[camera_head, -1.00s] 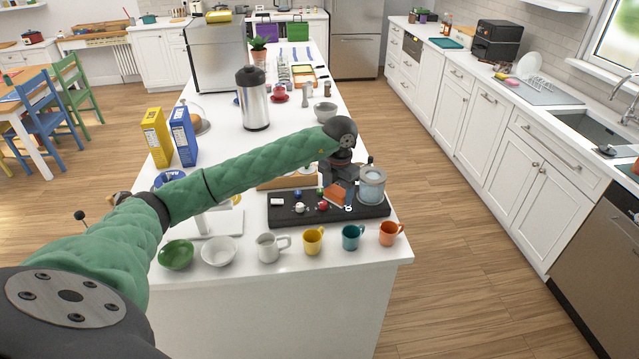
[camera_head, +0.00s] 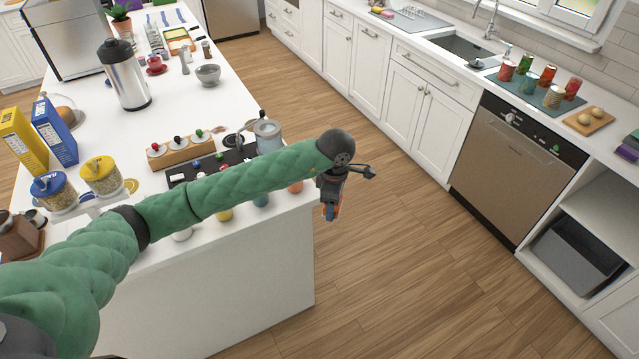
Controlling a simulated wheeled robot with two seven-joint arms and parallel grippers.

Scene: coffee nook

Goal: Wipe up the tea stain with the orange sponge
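My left gripper (camera_head: 331,200) hangs at the end of the green-sleeved arm, past the right edge of the island and over the open floor. The forearm hides part of the island's near end. I see no tea stain in this view. My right gripper is not in view.
The right counter has jars on a green mat (camera_head: 522,91) and a wooden board (camera_head: 588,119), above a dishwasher (camera_head: 510,165). The floor between is clear.

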